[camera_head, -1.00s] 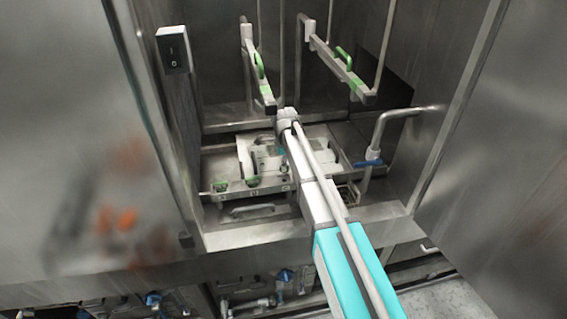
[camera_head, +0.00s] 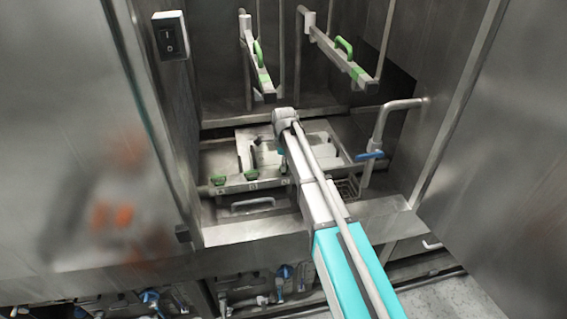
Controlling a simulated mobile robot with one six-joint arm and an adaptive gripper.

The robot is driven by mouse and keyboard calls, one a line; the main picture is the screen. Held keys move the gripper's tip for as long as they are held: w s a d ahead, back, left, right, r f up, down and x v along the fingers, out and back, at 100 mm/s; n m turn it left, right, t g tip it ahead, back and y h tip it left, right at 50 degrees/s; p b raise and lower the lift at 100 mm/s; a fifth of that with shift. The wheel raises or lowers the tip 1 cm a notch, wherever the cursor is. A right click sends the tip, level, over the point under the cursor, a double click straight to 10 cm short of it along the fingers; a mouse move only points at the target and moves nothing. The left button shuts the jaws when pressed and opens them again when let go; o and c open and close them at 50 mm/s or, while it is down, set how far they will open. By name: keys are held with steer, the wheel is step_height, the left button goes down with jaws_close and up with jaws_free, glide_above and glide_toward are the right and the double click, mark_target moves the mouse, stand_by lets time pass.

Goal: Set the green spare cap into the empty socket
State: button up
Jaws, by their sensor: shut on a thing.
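My gripper (camera_head: 257,149) shows small and dark at the left of my arm's end, over the tray area inside the washer opening. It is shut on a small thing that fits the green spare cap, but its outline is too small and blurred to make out. Two green caps sit on the front ledge below, one at the left (camera_head: 218,180) and one nearer the middle (camera_head: 251,175). Marks show along that ledge (camera_head: 236,187). My forearm covers the ledge's right part, so I cannot tell which socket is empty.
Two metal bars with green handles, left (camera_head: 258,52) and right (camera_head: 343,48), hang above. A bent pipe with a blue valve handle (camera_head: 369,155) stands to the right. A switch box (camera_head: 170,35) is on the left wall. Steel panels flank the opening.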

steer(key=shift+f, duration=0.3)
steer(key=shift+f, duration=0.1)
steer(key=shift+f+b, duration=0.65)
steer(key=shift+b, duration=0.25)
steer(key=shift+s+f, duration=0.1)
steer(key=shift+f, duration=0.05)
stand_by(1.3)
steer(key=o, duration=0.8)
